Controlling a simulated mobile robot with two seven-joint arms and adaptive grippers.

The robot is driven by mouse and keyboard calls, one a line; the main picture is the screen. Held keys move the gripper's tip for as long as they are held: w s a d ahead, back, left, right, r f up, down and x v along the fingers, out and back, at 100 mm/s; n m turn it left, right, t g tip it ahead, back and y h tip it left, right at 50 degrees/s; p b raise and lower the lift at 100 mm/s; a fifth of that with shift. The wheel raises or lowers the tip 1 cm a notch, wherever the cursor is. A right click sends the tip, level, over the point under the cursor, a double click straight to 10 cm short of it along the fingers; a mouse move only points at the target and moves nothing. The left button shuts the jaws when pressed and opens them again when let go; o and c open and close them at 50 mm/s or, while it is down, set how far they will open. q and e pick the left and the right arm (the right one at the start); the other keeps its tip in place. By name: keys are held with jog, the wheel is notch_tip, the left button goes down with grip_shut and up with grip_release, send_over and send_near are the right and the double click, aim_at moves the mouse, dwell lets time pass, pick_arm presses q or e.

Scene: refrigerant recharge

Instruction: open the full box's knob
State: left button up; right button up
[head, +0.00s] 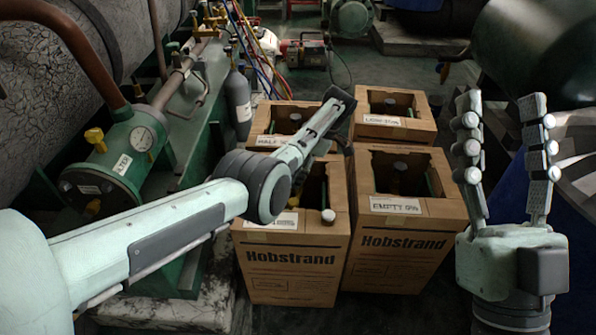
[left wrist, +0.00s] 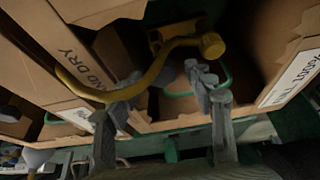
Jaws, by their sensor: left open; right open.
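The full box (head: 290,262) is the front-left carton in the head view, its label partly covered by my left arm. In the left wrist view its label (left wrist: 290,78) reads FULL 100%. Inside its dark opening is a yellow valve fitting with a rounded knob-like end (left wrist: 212,45); a curved yellow piece runs left from it. A green ring handle (left wrist: 190,92) lies below. My left gripper (left wrist: 162,88) is open at the opening, its fingers apart near the yellow parts; I cannot tell whether they touch. My right gripper (head: 505,130) is open and empty, pointing up at the right.
The empty box (head: 400,240) stands right of the full one. The low box (head: 395,117) and half box (head: 268,125) stand behind. Floor is clear in front right of the boxes.

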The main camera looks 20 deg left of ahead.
pick_arm(q)
jog(key=v, duration=0.8)
